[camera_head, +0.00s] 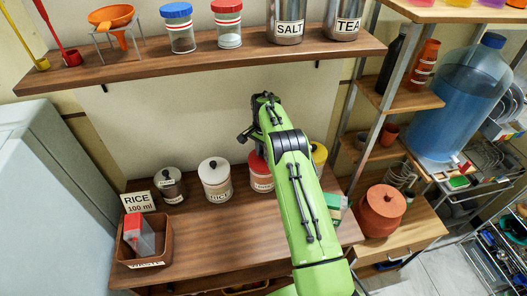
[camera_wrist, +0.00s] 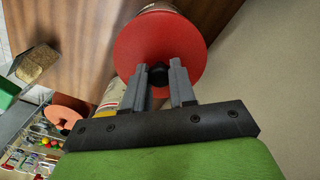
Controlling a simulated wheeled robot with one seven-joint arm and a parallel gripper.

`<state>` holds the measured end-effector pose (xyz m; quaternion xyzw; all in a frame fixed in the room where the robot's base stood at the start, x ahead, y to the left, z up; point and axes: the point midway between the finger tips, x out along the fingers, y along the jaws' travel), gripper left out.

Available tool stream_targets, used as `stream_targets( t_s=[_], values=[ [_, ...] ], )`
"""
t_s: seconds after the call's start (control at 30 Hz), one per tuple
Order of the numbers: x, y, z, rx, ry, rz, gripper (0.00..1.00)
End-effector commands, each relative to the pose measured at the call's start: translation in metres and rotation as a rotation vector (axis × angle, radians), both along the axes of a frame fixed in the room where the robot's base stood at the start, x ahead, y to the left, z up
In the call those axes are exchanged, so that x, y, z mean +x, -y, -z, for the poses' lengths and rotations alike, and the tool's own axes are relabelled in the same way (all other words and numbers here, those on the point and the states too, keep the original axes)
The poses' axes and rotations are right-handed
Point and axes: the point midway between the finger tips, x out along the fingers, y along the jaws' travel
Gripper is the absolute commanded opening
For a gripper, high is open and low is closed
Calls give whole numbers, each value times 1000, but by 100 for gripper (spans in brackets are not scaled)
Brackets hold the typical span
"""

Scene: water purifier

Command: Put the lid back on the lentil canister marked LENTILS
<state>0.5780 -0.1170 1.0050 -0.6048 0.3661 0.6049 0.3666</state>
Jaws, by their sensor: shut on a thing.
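My gripper (camera_wrist: 158,74) is shut on the black knob of a round red lid (camera_wrist: 132,45). In the head view the red lid (camera_head: 256,160) shows partly beside my green arm, which hides my fingers. The lid is at the top of a light canister (camera_head: 262,181) with a label I cannot read fully. I cannot tell whether the lid is fully seated or slightly above the rim. A bit of that canister (camera_wrist: 158,6) shows past the lid in the wrist view.
To the left stand a white canister (camera_head: 216,187) with a white lid and a small grey-lidded jar (camera_head: 171,189). A yellow-lidded canister (camera_head: 319,153) is close on the right, partly behind my arm. A brown bin (camera_head: 160,247) sits at the counter's left. The shelf (camera_head: 180,66) hangs above.

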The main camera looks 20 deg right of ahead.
Motion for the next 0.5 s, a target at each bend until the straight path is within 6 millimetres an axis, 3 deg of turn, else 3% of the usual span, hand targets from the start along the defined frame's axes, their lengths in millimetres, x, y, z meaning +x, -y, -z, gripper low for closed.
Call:
stream_targets(
  t_s=[0.17,0.2,0.37,0.5],
  values=[
    [0,0,-1,0,0,0,0],
    [0,0,0,0,0,0,28],
    [0,0,0,0,0,0,53],
    [0,0,0,0,0,0,55]
  ],
)
